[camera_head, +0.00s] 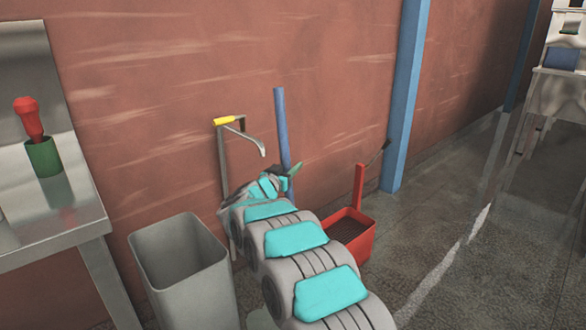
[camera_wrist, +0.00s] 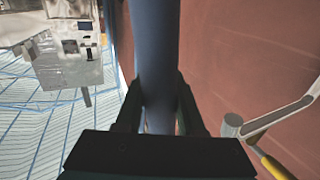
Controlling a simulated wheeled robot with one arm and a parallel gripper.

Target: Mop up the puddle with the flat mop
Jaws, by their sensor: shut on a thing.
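The flat mop's blue handle (camera_head: 281,120) stands nearly upright, close to the brick-red wall. It also shows in the wrist view (camera_wrist: 154,50), running up between the fingers. My gripper (camera_wrist: 158,108) is shut on this handle. In the head view my gripper (camera_head: 284,182) is partly hidden behind my own arm, at the handle's lower visible part. The mop's head is hidden behind my arm. A pale patch (camera_head: 259,319) on the floor shows beside my arm at the bottom; I cannot tell whether it is the puddle.
A grey bin (camera_head: 185,268) stands left of my arm. A steel table (camera_head: 60,215) is at left.

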